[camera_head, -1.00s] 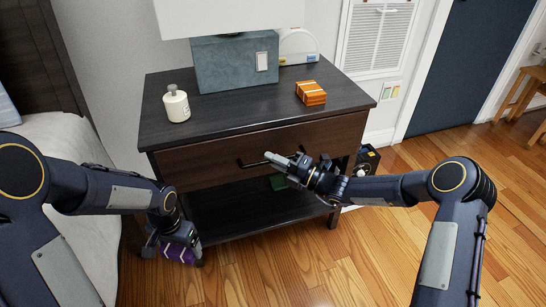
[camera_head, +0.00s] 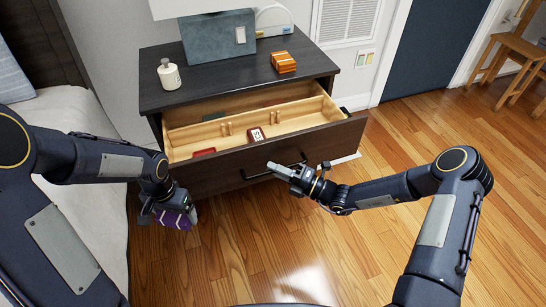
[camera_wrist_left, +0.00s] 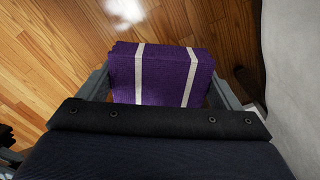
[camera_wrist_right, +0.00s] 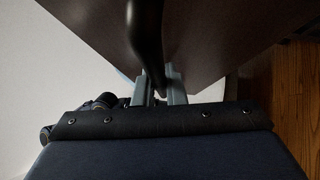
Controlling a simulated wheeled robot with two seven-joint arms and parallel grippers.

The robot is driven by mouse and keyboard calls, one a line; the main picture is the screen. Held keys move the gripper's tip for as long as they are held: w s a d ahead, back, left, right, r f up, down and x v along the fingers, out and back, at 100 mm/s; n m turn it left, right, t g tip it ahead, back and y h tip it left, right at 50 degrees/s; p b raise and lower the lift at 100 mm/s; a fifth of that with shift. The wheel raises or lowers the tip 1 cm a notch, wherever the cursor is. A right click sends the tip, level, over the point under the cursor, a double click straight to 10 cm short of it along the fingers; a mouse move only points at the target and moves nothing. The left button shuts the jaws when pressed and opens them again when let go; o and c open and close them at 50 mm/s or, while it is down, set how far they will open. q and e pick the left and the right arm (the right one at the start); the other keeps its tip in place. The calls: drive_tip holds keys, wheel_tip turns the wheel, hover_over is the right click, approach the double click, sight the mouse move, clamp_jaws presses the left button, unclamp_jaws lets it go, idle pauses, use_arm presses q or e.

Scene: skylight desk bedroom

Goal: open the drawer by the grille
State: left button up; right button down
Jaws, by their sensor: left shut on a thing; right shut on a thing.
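The dark wood drawer (camera_head: 230,164) of the nightstand is pulled well out, showing its pale wooden inside with dividers. The grille (camera_head: 347,20) is a white wall vent behind the nightstand. My right gripper (camera_head: 272,168) is shut on the drawer's black bar handle (camera_head: 252,177), near the handle's right part. The right wrist view also shows the handle (camera_wrist_right: 145,35) running down between the fingers. My left gripper (camera_head: 165,213) is shut on a purple cloth with white stripes (camera_wrist_left: 160,75), held left of the drawer front, beside the bed.
In the drawer lie a small red-and-white box (camera_head: 256,134) and a red item (camera_head: 204,152). On top stand a white bottle (camera_head: 169,75), an orange stack (camera_head: 283,62) and a lamp base (camera_head: 219,38). The bed (camera_head: 85,125) is close on the left; wooden floor (camera_head: 420,130) is free on the right.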

use_arm(q)
drive_tip(key=shift+s+d+r, duration=0.15)
drive_tip(key=shift+s+r, duration=0.25)
drive_tip(key=shift+r, duration=0.05)
use_arm(e)
drive_tip(key=shift+s+d, duration=0.2)
drive_tip(key=shift+s, duration=0.35)
drive_tip(key=shift+s+d, duration=0.15)
drive_tip(key=shift+s, duration=0.35)
drive_tip(key=c, duration=1.8)
unclamp_jaws()
drive_tip(key=shift+o, duration=0.2)
use_arm(q)
drive_tip(key=shift+r+p, duration=0.8)
drive_tip(key=shift+p, duration=0.25)
use_arm(e)
drive_tip(key=v, duration=1.2)
